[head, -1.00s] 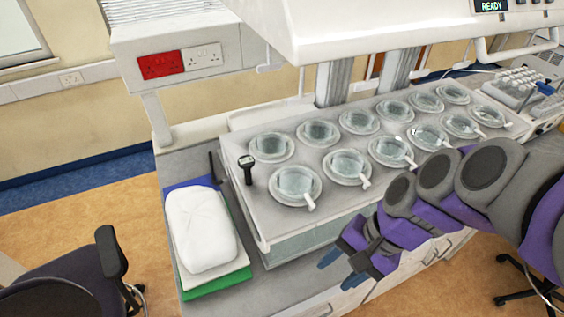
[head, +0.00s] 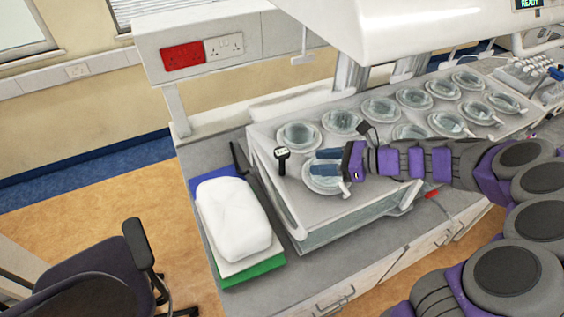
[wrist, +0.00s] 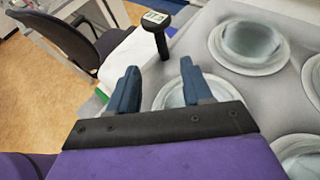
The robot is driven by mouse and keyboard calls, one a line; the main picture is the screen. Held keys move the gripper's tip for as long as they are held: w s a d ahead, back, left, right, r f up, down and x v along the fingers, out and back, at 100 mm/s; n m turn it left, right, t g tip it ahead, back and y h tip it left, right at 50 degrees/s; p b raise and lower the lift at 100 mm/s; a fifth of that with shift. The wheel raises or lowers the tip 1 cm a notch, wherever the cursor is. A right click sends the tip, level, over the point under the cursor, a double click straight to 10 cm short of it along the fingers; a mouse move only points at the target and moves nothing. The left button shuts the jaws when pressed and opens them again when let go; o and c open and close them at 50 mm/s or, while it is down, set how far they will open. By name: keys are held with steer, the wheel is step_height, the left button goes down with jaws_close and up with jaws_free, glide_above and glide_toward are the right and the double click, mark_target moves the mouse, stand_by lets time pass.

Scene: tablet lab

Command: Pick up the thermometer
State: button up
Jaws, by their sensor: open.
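The thermometer (head: 282,157) is a small black device with a pale display on its head. It stands upright on the grey top of the bath unit, near its left front corner. In the wrist view my gripper (wrist: 161,78) shows two blue fingers spread apart. It is over the front left dish, which it partly hides.
Several round glass dishes (head: 298,135) sit in rows in the bath unit (head: 262,143). A white packet (head: 232,218) lies on folders left of it. A white hood (head: 400,30) hangs above. A chair (head: 75,275) stands at the lower left.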

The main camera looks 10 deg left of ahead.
mark_target(281, 163)
steer(key=x, duration=0.6)
steer(key=shift+b, duration=0.4)
steer(key=shift+w+f, duration=0.15)
steer(key=shift+f, duration=0.2)
steer(key=shift+w+a+f+b, duration=0.15)
steer(key=shift+a+f+b, duration=0.05)
steer(key=shift+a+b, duration=0.1)
steer(key=x, duration=0.5)
steer(key=r+b+x, duration=0.1)
steer(key=x, duration=0.1)
steer(key=shift+s+a+f, duration=0.1)
steer(key=shift+s+a, duration=0.1)
steer(key=shift+a, duration=0.35)
steer(key=shift+f, duration=0.1)
steer(key=shift+w+d, duration=0.1)
steer(key=shift+d, duration=0.85)
steer(key=shift+a, duration=1.2)
steer(key=c, duration=0.6)
steer(key=shift+c, duration=0.9)
steer(key=shift+d, duration=0.15)
steer(key=shift+c, duration=0.6)
steer(key=shift+d, duration=0.35)
jaws_close()
